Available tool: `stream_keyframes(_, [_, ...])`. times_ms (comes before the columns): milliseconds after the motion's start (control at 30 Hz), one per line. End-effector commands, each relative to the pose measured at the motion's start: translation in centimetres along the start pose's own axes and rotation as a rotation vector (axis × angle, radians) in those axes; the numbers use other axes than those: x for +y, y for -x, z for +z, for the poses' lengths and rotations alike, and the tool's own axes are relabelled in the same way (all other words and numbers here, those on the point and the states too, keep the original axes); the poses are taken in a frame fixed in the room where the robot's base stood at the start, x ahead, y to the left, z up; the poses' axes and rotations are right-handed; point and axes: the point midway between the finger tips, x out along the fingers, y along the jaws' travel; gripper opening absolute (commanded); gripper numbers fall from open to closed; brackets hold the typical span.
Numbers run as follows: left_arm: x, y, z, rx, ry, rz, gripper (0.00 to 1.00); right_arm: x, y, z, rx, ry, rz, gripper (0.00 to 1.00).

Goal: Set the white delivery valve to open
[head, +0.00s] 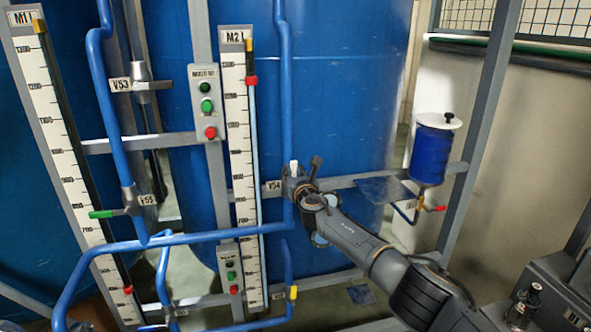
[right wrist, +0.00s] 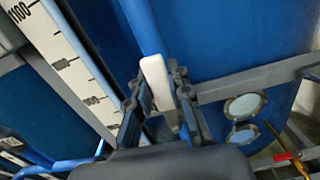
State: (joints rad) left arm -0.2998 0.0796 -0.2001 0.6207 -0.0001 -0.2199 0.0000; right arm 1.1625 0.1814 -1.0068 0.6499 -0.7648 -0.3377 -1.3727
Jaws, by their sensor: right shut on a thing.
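The white valve handle (head: 294,168) sits at the V54 label (head: 273,186) on a vertical blue pipe. It points up, roughly along the pipe. My right gripper (head: 302,180) reaches in from the lower right and is shut on the handle; its fingers hide the valve body. In the right wrist view, the white handle (right wrist: 154,80) stands between the two fingers (right wrist: 160,95), its upper end sticking out beyond them. My left gripper is not in view.
The M2 scale (head: 240,130) stands just left of the valve. A green-handled valve (head: 103,214) is at V55, and a yellow-handled one (head: 293,293) is below. A blue vessel (head: 430,152) with a red-handled valve (head: 437,208) hangs at right. Large blue tanks (head: 335,100) stand behind.

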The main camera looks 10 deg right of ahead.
Motion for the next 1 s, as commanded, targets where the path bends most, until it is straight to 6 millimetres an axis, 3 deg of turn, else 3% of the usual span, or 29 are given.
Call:
stream_keyframes(433, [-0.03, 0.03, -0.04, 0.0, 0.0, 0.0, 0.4, 0.07, 0.02, -0.19, 0.002, 0.01, 0.0, 0.0])
stream_keyframes(467, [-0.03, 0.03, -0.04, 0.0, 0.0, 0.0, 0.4, 0.07, 0.02, -0.19, 0.002, 0.009, 0.0, 0.25])
stream_keyframes(567, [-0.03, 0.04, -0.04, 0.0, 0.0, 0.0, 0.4, 0.07, 0.02, -0.18, 0.002, 0.009, 0.0, 0.43])
stream_keyframes(1000, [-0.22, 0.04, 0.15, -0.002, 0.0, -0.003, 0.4, -0.01, 0.39, -0.08, -0.002, 0.008, -0.001, 0.43])
